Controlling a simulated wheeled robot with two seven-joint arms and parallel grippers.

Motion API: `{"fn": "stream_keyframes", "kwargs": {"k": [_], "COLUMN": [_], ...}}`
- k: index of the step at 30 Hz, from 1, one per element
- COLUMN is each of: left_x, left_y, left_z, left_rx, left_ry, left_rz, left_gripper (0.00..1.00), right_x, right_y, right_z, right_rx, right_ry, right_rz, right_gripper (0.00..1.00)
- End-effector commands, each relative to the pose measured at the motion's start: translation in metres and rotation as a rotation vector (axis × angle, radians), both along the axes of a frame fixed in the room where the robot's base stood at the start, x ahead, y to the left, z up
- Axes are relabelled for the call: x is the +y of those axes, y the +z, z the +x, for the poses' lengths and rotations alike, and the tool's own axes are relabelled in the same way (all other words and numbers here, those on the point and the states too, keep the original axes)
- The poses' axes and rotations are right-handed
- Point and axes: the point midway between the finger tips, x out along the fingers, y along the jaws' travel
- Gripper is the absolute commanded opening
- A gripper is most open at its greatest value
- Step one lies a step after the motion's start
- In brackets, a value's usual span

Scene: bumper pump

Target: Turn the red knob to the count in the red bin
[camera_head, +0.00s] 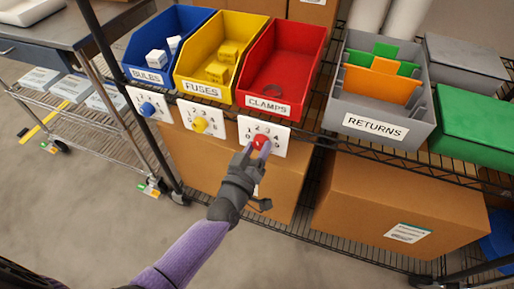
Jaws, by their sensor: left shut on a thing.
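The red bin (300,50), labelled CLAMPS, sits on the wire shelf. My left gripper (257,147) reaches up from below and is shut on the red knob, with a finger on each side. The fingers cover part of the knob and the lower numbers, so its setting is hard to read. My right gripper is not in view.
The blue bin (140,42) and yellow bin (192,50) stand left of the red one, with a blue knob (147,109) and yellow knob (200,125) below. A grey RETURNS bin (350,100) stands right. Cardboard boxes (385,205) fill the lower shelf.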

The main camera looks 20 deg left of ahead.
Motion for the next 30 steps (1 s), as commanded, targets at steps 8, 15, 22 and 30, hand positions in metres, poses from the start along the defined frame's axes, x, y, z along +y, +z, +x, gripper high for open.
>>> {"fn": "stream_keyframes", "kwargs": {"k": [8,15,22,30], "left_x": [-0.0007,-0.0009,-0.0009,-0.0010], "left_y": [-0.0020,-0.0021,-0.0020,-0.0020], "left_z": [-0.0005,-0.0005,-0.0005,-0.0005], "left_rx": [0.013,0.019,0.025,0.030], "left_ry": [-0.002,-0.001,0.000,0.000], "left_rz": [-0.260,-0.471,-0.630,-0.741], "left_gripper": [0.00,0.00,0.00,0.00], "right_x": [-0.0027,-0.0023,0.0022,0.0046], "right_y": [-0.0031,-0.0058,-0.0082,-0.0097], "right_z": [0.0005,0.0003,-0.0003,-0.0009], "right_rx": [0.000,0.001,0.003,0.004], "right_ry": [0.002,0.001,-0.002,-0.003], "right_rz": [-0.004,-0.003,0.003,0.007], "right_gripper": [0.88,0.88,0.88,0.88]}}
